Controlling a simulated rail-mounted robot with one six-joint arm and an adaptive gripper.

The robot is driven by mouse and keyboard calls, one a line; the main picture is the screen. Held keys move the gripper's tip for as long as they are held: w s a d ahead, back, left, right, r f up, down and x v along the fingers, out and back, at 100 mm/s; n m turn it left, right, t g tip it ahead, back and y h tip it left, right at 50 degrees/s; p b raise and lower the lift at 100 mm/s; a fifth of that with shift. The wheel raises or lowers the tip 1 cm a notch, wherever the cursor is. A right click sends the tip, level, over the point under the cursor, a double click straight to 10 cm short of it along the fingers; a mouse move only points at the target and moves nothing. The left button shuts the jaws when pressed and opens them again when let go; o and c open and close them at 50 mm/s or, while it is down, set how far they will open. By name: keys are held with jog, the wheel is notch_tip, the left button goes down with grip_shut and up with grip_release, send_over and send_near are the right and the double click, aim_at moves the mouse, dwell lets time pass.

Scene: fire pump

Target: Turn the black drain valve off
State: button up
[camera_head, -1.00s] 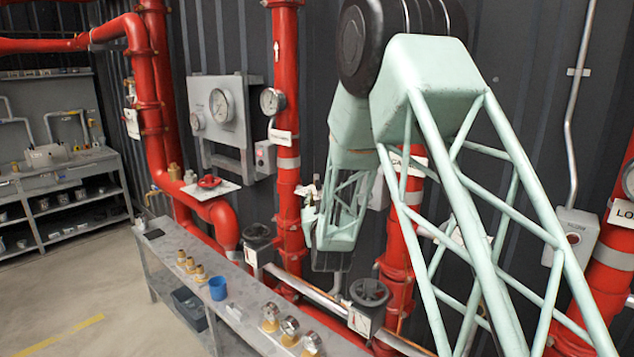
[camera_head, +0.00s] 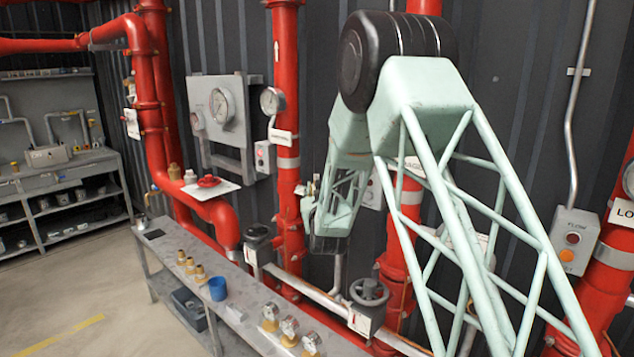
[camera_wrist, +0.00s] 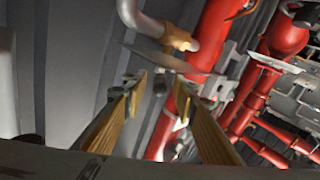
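Two dark handwheel valves sit on the silver horizontal pipe behind the bench in the head view: one at the left (camera_head: 258,236) and one nearer (camera_head: 370,293). Their tags are too small to read, so I cannot tell which is the drain valve. My gripper (camera_wrist: 160,87) shows in the wrist view with its two yellow-lined fingers apart and nothing clearly between them. Beyond the fingertips are a bent grey pipe with a tan fitting (camera_wrist: 178,39) and a flat grey piece (camera_wrist: 152,59). In the head view, my forearm hangs near the red riser, above and between the two valves.
A grey bench (camera_head: 240,308) runs along the front with a blue cup (camera_head: 217,288) and several brass fittings. Red vertical pipes (camera_head: 288,150) stand close to my arm. A gauge panel (camera_head: 222,110) and a red handwheel (camera_head: 208,181) are at the left. Floor at lower left is open.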

aim_at(317, 178)
jog(key=shift+w+a, duration=0.2)
jog(key=shift+w, duration=1)
jog(key=shift+w+a, duration=0.2)
jog(key=shift+w, duration=0.95)
jog(key=shift+w+a, duration=0.2)
jog(key=shift+w, duration=1)
grip_shut()
